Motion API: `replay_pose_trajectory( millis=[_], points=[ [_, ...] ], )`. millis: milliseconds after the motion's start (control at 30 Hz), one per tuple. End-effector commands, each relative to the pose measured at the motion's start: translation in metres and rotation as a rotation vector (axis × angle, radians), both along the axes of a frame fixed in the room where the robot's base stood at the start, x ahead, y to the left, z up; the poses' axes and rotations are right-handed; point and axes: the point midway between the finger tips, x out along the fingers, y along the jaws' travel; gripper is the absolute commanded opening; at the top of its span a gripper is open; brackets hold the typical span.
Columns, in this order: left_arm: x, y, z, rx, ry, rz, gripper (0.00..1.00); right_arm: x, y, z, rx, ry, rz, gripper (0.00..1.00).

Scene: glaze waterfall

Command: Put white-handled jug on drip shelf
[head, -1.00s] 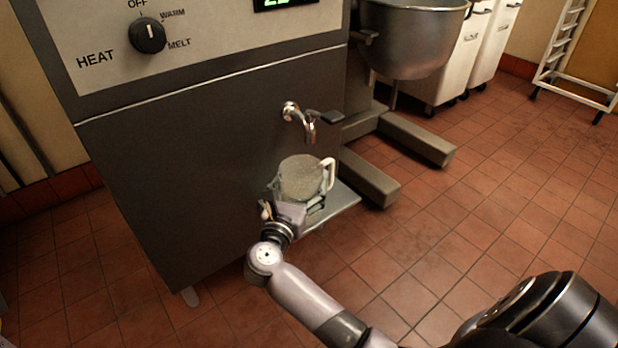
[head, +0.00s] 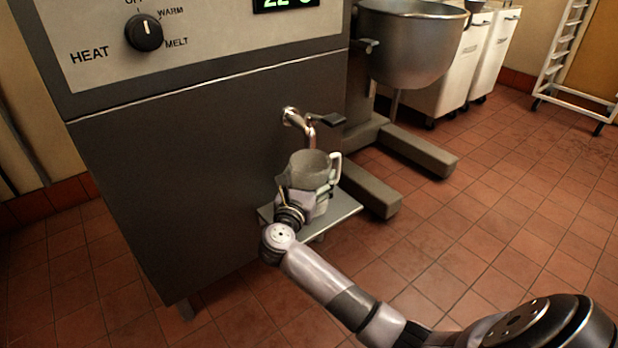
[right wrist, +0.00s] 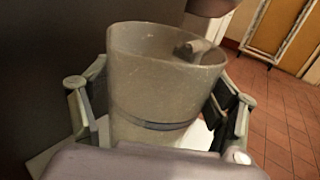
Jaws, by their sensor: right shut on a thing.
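The grey jug (head: 312,166) has a white handle (head: 335,167) on its right side. It stands upright over the drip shelf (head: 343,205), under the tap (head: 308,127). Whether its base touches the shelf is hidden by my gripper. My right gripper (head: 307,198) is shut around the jug's body. In the right wrist view the jug (right wrist: 160,75) sits between the two fingers, open end up, and looks empty. My left gripper is not in view.
The dark machine front (head: 190,190) rises just left of the jug. The tap's black lever (head: 328,119) juts out above it. A steel mixing bowl (head: 408,45) and its floor legs (head: 415,148) stand behind to the right. Open tiled floor (head: 480,230) lies to the right.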

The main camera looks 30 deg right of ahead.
Motion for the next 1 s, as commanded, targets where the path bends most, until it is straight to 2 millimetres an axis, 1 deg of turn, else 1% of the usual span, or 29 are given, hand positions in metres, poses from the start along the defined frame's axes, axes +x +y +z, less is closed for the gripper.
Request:
replay_pose_trajectory(
  millis=[67, 100, 367, 400, 667, 800, 900, 1000],
  points=[
    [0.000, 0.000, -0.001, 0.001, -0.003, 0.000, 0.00, 0.000, 0.000, -0.003, 0.001, -0.001, 0.000, 0.48],
    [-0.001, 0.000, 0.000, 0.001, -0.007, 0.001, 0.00, 0.000, 0.000, -0.004, 0.001, 0.001, 0.000, 0.81],
    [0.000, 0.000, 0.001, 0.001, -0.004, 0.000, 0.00, 0.000, 0.000, -0.003, 0.000, 0.000, 0.000, 0.99],
    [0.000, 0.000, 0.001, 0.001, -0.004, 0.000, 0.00, 0.000, 0.000, -0.003, 0.000, 0.000, 0.000, 1.00],
    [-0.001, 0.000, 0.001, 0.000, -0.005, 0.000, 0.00, 0.000, 0.000, -0.003, 0.000, 0.000, 0.000, 1.00],
    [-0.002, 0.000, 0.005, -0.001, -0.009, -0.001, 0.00, 0.000, 0.000, 0.003, -0.001, -0.001, 0.000, 1.00],
    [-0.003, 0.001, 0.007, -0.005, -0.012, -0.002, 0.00, -0.009, 0.012, 0.001, 0.004, 0.002, 0.003, 1.00],
    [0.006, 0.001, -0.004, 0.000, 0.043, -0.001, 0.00, -0.022, 0.027, 0.002, 0.006, 0.004, 0.002, 1.00]
  ],
)
